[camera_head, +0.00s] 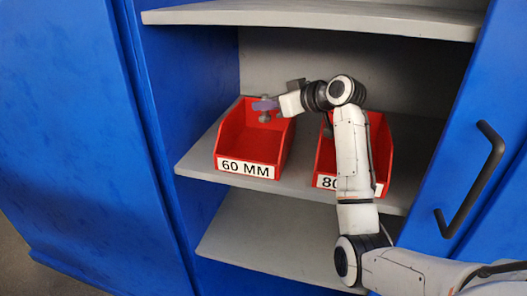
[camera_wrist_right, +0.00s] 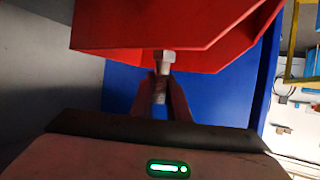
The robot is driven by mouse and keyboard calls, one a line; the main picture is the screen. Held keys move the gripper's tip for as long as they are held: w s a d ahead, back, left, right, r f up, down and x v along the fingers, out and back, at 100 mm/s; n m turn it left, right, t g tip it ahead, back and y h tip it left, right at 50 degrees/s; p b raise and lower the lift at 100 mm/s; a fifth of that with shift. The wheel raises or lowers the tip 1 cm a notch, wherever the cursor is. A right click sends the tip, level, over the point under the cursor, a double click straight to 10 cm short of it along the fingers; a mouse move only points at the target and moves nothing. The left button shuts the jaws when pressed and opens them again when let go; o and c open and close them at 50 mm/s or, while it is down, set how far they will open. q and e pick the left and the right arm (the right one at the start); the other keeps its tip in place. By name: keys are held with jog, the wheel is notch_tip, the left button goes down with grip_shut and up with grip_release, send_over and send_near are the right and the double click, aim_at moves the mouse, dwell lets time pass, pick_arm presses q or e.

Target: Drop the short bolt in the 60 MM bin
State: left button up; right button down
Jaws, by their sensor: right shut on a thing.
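The red bin labelled 60 MM (camera_head: 248,168) stands on the middle shelf of the blue cabinet, at left. My right gripper (camera_head: 265,104) reaches over this bin from the right, at its upper part. It is shut on a short grey bolt (camera_head: 265,117), whose hex head also shows in the right wrist view (camera_wrist_right: 165,58) between the two fingers (camera_wrist_right: 161,95). In the right wrist view the red bin wall (camera_wrist_right: 170,35) is close to the bolt head; I cannot tell if they touch. My left gripper is not in view.
A second red bin (camera_head: 381,150), its label partly hidden by my right arm, stands to the right on the same grey shelf (camera_head: 200,160). An upper shelf (camera_head: 320,17) runs above. The cabinet door with a black handle (camera_head: 490,170) stands at right.

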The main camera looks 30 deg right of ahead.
jog(key=shift+f, duration=0.25)
jog(key=c, duration=1.6)
grip_release()
jog(key=shift+s, duration=0.1)
jog(key=v, duration=1)
jog(key=shift+s+b, duration=0.15)
jog(key=shift+b, duration=0.25)
